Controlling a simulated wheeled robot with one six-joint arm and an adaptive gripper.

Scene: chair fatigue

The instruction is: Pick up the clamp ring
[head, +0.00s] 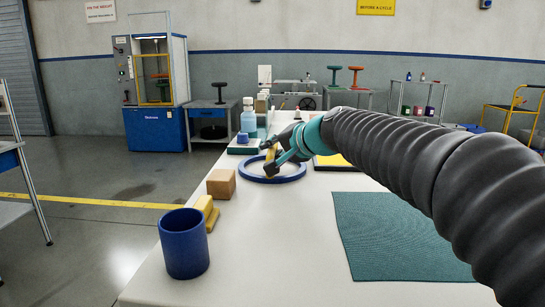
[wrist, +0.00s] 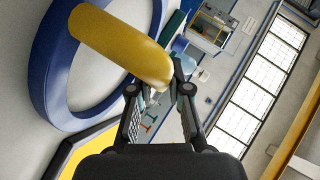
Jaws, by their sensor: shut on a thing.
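The clamp ring appears to be the blue ring (head: 292,178) with a yellow bar (head: 271,153), at the middle of the white table. In the wrist view the blue ring (wrist: 42,85) fills the left side, and the yellow bar (wrist: 118,42) crosses it toward my fingers. My gripper (head: 270,167) is over the ring and shut on the yellow bar; in the wrist view my fingertips (wrist: 162,82) meet at the bar's near end. I cannot tell whether the ring touches the table. My fingers hide part of the bar.
A blue cup (head: 184,246), a yellow block (head: 207,212) and a wooden block (head: 221,184) stand along the table's left edge. A green mat (head: 400,235) lies at right. A yellow, dark-edged panel (head: 332,161) and bottles (head: 248,120) are behind. The white tabletop (head: 275,240) is clear in front.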

